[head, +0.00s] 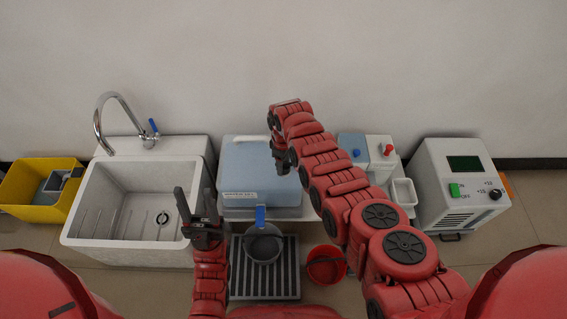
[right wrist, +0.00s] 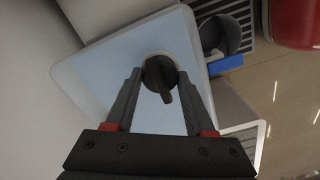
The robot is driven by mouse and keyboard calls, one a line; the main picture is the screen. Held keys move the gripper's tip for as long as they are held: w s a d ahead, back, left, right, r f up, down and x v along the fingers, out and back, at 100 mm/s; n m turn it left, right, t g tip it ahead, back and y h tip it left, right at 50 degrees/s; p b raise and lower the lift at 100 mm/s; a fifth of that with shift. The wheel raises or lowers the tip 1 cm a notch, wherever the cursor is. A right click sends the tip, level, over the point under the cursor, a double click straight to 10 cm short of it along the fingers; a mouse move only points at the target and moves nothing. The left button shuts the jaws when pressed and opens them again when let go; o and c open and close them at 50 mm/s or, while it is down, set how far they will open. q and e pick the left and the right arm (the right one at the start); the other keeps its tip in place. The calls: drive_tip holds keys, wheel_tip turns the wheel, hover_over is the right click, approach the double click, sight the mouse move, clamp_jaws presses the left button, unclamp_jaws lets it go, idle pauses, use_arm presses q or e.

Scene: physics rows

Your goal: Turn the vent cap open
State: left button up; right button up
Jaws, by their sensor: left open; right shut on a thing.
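The vent cap (right wrist: 156,72) is a dark round knob with a bar handle, on the light blue top of a tank (right wrist: 105,68). In the right wrist view its bar points down and slightly right. My right gripper (right wrist: 159,80) is shut on the cap, one finger on each side. In the head view the blue tank (head: 240,172) stands in the middle, and my right gripper (head: 278,157) is over its top; the cap is hidden there. My left gripper (head: 197,214) is open and empty, upright in front of the sink's right side.
A white sink (head: 78,222) stands left of the tank, with a yellow bin (head: 25,190) beyond. A grey pot (head: 263,249) on a slatted rack (head: 283,288) and a red bucket (head: 326,263) are in front. A white control box (head: 455,190) stands at the right.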

clamp_jaws()
drive_tip(key=shift+m, duration=0.4)
drive_tip(key=m, duration=0.8)
drive_tip(key=shift+w, duration=0.1)
drive_tip(key=m, duration=0.4)
drive_tip(key=shift+d+m, duration=0.1)
drive_tip(key=shift+m, duration=0.3)
drive_tip(key=m, duration=0.4)
drive_tip(key=shift+m, duration=0.3)
